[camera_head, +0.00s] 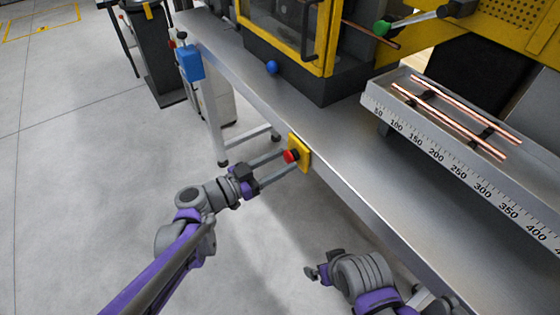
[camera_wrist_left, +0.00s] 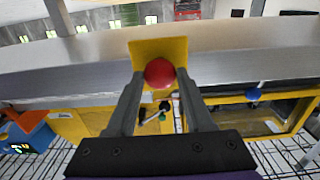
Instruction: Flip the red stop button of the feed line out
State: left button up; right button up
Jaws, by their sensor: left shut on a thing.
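The red stop button (camera_head: 291,156) sits on a yellow box (camera_head: 303,149) fixed to the front edge of the metal bench. My left gripper (camera_head: 288,162) reaches it from the left, its two long grey fingers on either side of the button. In the left wrist view the red button (camera_wrist_left: 159,72) lies between the fingertips (camera_wrist_left: 160,76), with the yellow plate (camera_wrist_left: 150,48) behind it. The fingers are shut on the button. My right gripper (camera_head: 318,273) is low in the head view, apart from the bench; its jaw state is unclear.
The bench (camera_head: 400,200) runs diagonally across the view. A tray with a ruler scale (camera_head: 445,165) holds copper tubes (camera_head: 465,110). A yellow-framed machine (camera_head: 325,40) stands behind. A blue box (camera_head: 191,62) hangs at the bench's far end.

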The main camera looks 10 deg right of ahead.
pick_arm(q)
grip_shut()
jog(key=shift+s+a, duration=0.25)
jog(key=shift+a, duration=0.35)
jog(key=shift+d, duration=0.1)
jog(key=o, duration=1)
grip_release()
jog(key=shift+o, duration=0.2)
jog(key=v, duration=1.1)
jog(key=shift+p, duration=0.45)
